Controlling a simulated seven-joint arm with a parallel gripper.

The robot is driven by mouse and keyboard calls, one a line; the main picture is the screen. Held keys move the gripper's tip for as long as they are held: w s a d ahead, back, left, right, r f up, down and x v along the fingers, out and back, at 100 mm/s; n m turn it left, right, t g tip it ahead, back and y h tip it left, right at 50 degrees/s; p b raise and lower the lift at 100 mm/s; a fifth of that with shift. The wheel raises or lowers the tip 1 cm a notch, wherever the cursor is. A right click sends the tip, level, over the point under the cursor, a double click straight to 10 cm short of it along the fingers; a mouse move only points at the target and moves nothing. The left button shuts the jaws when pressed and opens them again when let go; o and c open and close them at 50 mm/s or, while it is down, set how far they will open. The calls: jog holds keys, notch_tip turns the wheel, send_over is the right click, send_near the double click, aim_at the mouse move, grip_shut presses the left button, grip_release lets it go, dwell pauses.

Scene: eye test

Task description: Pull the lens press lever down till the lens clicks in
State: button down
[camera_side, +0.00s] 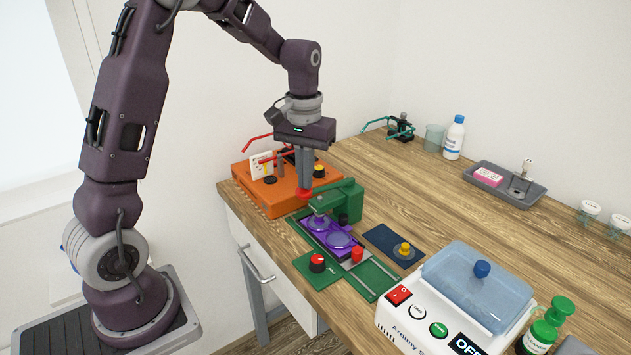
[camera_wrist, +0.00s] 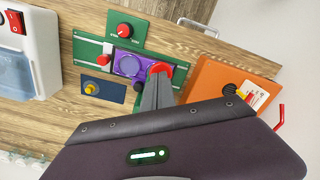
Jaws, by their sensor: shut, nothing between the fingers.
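The green lens press (camera_side: 345,198) stands on the wooden table, and its lever's red end (camera_side: 303,193) sticks out at its left side. In the wrist view the red lever end (camera_wrist: 160,68) shows right at my fingertips. My gripper (camera_side: 304,186) is shut and empty, pointing down just over the lever end; I cannot tell whether it touches. A purple holder (camera_side: 330,234) with two round seats lies on the green base, one seat under the press's grey plunger. The wrist view shows the holder (camera_wrist: 131,66) too. Whether a lens is seated is not clear.
An orange box (camera_side: 262,197) stands close behind the press. A red knob (camera_side: 317,263) on a green plate, a blue mat (camera_side: 392,244) with a yellow-knobbed piece and a white ultrasonic-type machine (camera_side: 445,300) are nearby. A grey tray (camera_side: 505,181) and bottle (camera_side: 454,138) stand farther back.

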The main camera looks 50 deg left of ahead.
jog(key=shift+f, duration=1.15)
dwell(0.5)
jog(key=shift+r, duration=4.2)
jog(key=s+d+r+m+t, duration=0.2)
jog(key=s+d+r, duration=0.15)
jog(key=s, duration=0.25)
jog(key=s+d+r+m+t, duration=0.1)
jog(key=s+d+r, duration=0.2)
jog(key=s+d, duration=0.25)
jog(key=s+d+f+m+t, duration=0.2)
jog(key=s+d+m, duration=0.1)
jog(key=s, duration=0.7)
jog(key=shift+s+d+t, duration=0.25)
jog(key=shift+s+t, duration=0.05)
